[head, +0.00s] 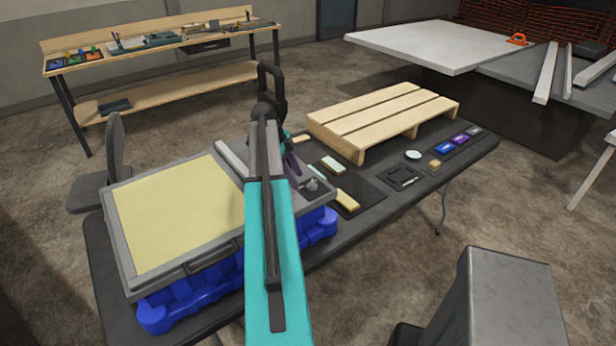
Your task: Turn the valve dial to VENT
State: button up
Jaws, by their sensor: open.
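The console (122,243) is a grey-framed unit with a large pale yellow panel, lying tilted on a blue crate on the dark table. A small grey knob (312,185) stands on its right-hand strip and looks like the valve dial. Its markings, including VENT, are too small to read, so its setting cannot be told. My gripper (292,160) is open, small and dark, just above and left of the knob. My teal arm hides part of it and part of the console's right side. I cannot tell whether the fingers touch the knob.
The blue crate (190,300) supports the console. A wooden pallet (380,115), sponge-like blocks (345,200) and small blue and purple boxes (445,147) lie right on the table (350,235). A workbench (160,95) stands behind, a pale board (440,45) back right.

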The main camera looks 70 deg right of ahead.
aim_at(311, 183)
jog(key=s+p, duration=0.1)
jog(key=s, duration=0.1)
jog(key=s+d+p, duration=0.1)
jog(key=s, duration=0.1)
jog(key=shift+s+r, duration=0.15)
jog(key=shift+s, duration=0.1)
jog(key=shift+s+f+p, duration=0.25)
jog(key=shift+f+p, duration=0.3)
jog(key=shift+f, duration=0.15)
jog(key=c, duration=1)
jog(key=shift+a+f, duration=0.1)
jog(key=shift+a, duration=0.05)
jog(key=shift+c, duration=0.2)
